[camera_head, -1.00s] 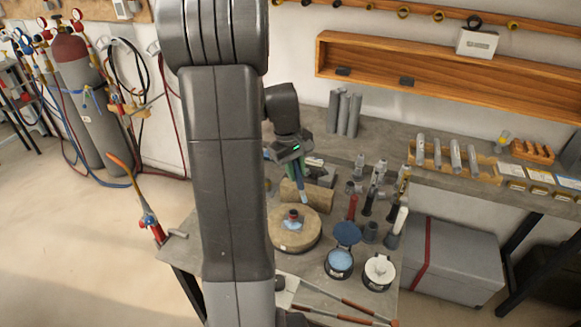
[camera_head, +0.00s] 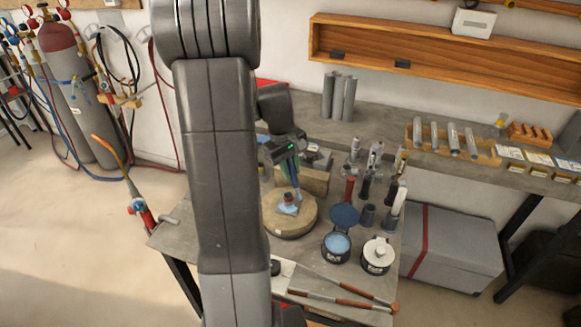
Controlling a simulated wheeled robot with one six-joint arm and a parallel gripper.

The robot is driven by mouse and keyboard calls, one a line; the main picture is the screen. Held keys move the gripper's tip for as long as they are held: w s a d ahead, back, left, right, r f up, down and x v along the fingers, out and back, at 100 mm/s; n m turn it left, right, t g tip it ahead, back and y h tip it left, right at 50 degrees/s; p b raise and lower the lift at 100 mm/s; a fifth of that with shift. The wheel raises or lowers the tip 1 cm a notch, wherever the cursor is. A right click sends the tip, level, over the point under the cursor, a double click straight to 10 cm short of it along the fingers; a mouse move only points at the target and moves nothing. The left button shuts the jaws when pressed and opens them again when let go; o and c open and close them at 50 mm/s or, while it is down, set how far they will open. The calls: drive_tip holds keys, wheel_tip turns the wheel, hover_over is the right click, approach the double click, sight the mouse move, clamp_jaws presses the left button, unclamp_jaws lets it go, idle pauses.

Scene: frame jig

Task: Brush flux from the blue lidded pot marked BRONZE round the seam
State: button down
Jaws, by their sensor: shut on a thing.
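My gripper (camera_head: 292,168) is shut on a slim brush (camera_head: 297,183) that points down. The brush tip is at or just above a small piece with a red top and pale blue base (camera_head: 288,205); I cannot tell whether it touches. That piece stands on a round tan block (camera_head: 277,225). The seam is too small to make out. A pot with pale blue contents (camera_head: 337,243) stands open at the right, its dark blue lid (camera_head: 344,215) raised behind it. Its label is too small to read.
A pot with a white lid (camera_head: 378,252) stands right of the blue one. Upright tools (camera_head: 369,180) crowd the bench behind them. Long rods with orange-brown ends (camera_head: 335,297) lie along the front edge. A torch (camera_head: 138,205) hangs at the left. A tan brick (camera_head: 314,181) stands behind the block.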

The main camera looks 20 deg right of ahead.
drive_tip(key=shift+f+b, duration=0.45)
drive_tip(key=shift+f, duration=0.1)
idle(0.5)
drive_tip(key=shift+w+a, duration=0.1)
drive_tip(key=shift+a, duration=0.05)
drive_tip(key=w+a, duration=0.2)
drive_tip(key=a, duration=0.2)
drive_tip(key=shift+w+a, duration=0.15)
drive_tip(key=shift+w, duration=0.25)
idle(0.5)
drive_tip(key=shift+s, duration=0.1)
drive_tip(key=shift+s+d, duration=0.45)
drive_tip(key=shift+d, duration=0.3)
drive_tip(key=shift+s+d, duration=0.5)
drive_tip(key=shift+d, duration=0.2)
drive_tip(key=shift+s+d, duration=0.45)
drive_tip(key=shift+d, duration=0.3)
drive_tip(key=shift+w+a, duration=0.1)
